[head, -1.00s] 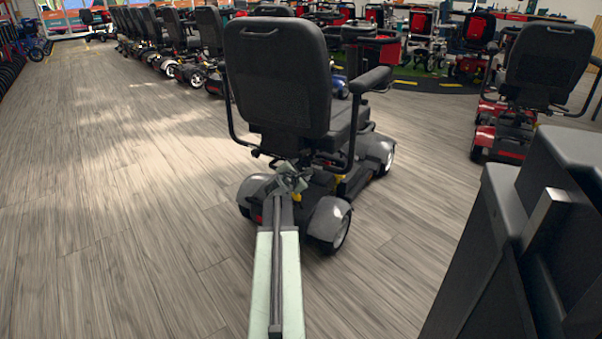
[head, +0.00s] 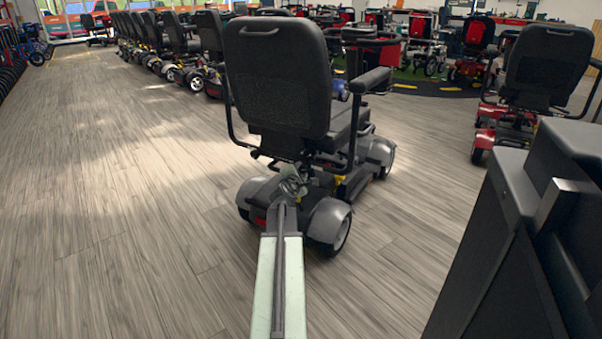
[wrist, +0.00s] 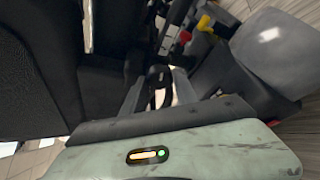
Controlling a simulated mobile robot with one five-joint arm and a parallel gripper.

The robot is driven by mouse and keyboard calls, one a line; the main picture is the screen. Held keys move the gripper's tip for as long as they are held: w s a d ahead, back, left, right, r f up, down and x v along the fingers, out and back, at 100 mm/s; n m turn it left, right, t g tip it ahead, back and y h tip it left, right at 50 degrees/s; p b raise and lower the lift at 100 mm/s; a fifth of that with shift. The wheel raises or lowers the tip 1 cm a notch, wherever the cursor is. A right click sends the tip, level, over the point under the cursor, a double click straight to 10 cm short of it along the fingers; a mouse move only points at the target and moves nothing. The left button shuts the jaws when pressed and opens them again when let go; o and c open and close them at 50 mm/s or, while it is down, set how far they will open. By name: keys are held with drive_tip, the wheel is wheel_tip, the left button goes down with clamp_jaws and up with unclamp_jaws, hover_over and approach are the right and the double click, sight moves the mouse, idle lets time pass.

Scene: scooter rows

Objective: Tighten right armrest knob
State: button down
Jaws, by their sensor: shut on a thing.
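The grey scooter (head: 330,222) stands with its black seat back (head: 276,75) facing me. Its right armrest (head: 371,80) sticks forward at the right of the seat. My gripper (head: 291,183) is under the rear of the seat, behind the scooter's base. In the wrist view my gripper's two grey fingers (wrist: 157,88) are shut around a small dark part, seemingly the armrest knob (wrist: 158,74). The knob's shape is hard to make out in the shadow, and in the head view my gripper hides it.
A red scooter (head: 495,125) stands at the right. A row of scooters (head: 180,50) lines the back left. The wooden floor (head: 120,200) to the left is clear. In the wrist view a grey fender (wrist: 280,50) is close to the right of my gripper.

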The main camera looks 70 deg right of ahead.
drive_tip(key=c, duration=1)
unclamp_jaws()
drive_tip(key=shift+o, duration=0.2)
drive_tip(key=p+v, duration=0.1)
drive_tip(key=v, duration=0.6)
drive_tip(key=shift+a+p, duration=0.3)
drive_tip(key=shift+a, duration=0.1)
